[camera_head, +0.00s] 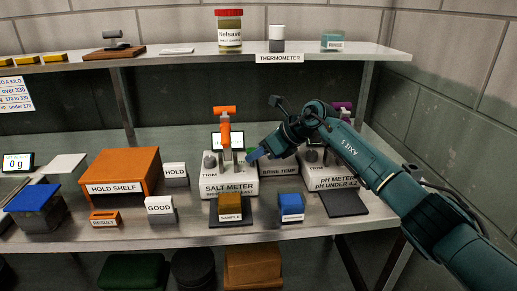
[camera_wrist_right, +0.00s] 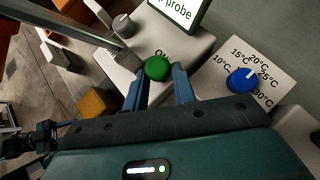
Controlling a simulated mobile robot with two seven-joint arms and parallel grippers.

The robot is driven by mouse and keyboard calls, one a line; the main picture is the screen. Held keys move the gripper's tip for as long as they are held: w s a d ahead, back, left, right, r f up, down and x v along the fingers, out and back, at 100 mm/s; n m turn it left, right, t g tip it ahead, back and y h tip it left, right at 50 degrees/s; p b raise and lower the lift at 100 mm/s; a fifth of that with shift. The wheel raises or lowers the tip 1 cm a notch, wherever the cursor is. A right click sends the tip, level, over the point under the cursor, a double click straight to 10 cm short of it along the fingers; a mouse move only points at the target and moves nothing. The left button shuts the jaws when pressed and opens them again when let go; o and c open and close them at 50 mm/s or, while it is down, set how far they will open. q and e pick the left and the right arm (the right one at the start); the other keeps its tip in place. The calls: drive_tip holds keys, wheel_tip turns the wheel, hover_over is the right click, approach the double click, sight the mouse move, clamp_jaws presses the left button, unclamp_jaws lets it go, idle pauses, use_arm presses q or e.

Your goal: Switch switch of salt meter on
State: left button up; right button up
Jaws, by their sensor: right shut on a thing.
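The salt meter (camera_head: 231,183) is a white box with a "SALT METER" label, standing on the bench in the middle of the head view. An orange probe (camera_head: 225,132) stands upright at it, in front of a small screen. In the right wrist view a round green switch knob (camera_wrist_right: 157,68) sits on the white meter's top face, by a partly covered "ON" marking. My right gripper (camera_wrist_right: 160,82) has its blue fingers on both sides of the green knob, shut on it. In the head view the right gripper (camera_head: 256,154) is at the meter's right side. My left gripper is not seen.
A brine temp box (camera_head: 281,168) with a blue dial (camera_wrist_right: 241,79) stands close right of the meter. The pH meter (camera_head: 331,181) is further right. A grey knob (camera_wrist_right: 123,26) is near the green one. A sample block (camera_head: 230,205) sits in front. A shelf (camera_head: 190,57) runs above.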

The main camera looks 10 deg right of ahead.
drive_tip(key=shift+w+g, duration=0.1)
drive_tip(key=shift+g, duration=0.2)
drive_tip(key=o, duration=1)
drive_tip(key=shift+r, duration=0.1)
drive_tip(key=v, duration=1.3)
drive_tip(key=shift+b, duration=0.35)
